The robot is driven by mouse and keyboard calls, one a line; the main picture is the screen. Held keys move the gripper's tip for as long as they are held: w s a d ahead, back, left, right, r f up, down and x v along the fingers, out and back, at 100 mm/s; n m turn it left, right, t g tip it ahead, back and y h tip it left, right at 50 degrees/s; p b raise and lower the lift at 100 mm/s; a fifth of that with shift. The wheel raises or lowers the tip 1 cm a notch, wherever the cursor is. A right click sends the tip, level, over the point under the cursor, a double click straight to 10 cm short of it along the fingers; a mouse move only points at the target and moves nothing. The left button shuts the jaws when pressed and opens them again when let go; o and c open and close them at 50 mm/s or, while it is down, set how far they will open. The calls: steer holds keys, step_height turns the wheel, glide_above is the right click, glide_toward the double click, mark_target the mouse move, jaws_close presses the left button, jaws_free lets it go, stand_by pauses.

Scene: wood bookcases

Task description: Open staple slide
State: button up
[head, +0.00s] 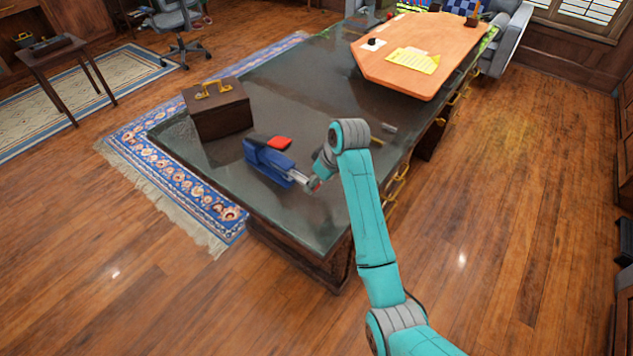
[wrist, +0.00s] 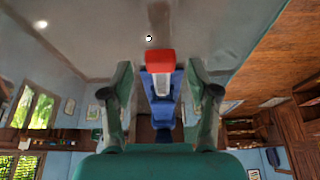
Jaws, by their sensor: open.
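A blue stapler (head: 262,158) with a red part (head: 280,142) on top sits on the dark glossy desk top. A silver piece (head: 297,176) shows at its right end, close to my gripper (head: 313,183); whether they touch cannot be told. In the wrist view the stapler's blue body (wrist: 163,104) and red part (wrist: 160,61) lie in line with the space between my fingers (wrist: 160,72). The fingers stand apart on either side, with gaps. A small grey piece (wrist: 161,85) shows on the blue body. My gripper is open.
A brown box (head: 218,110) with a gold handle stands left of the stapler on the desk (head: 330,75). A small metal item (head: 389,128) lies to the right. An orange-brown board (head: 425,50) with yellow paper (head: 412,61) lies farther back.

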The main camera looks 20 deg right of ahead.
steer(key=v, duration=0.6)
steer(key=shift+s, duration=0.1)
stand_by(0.3)
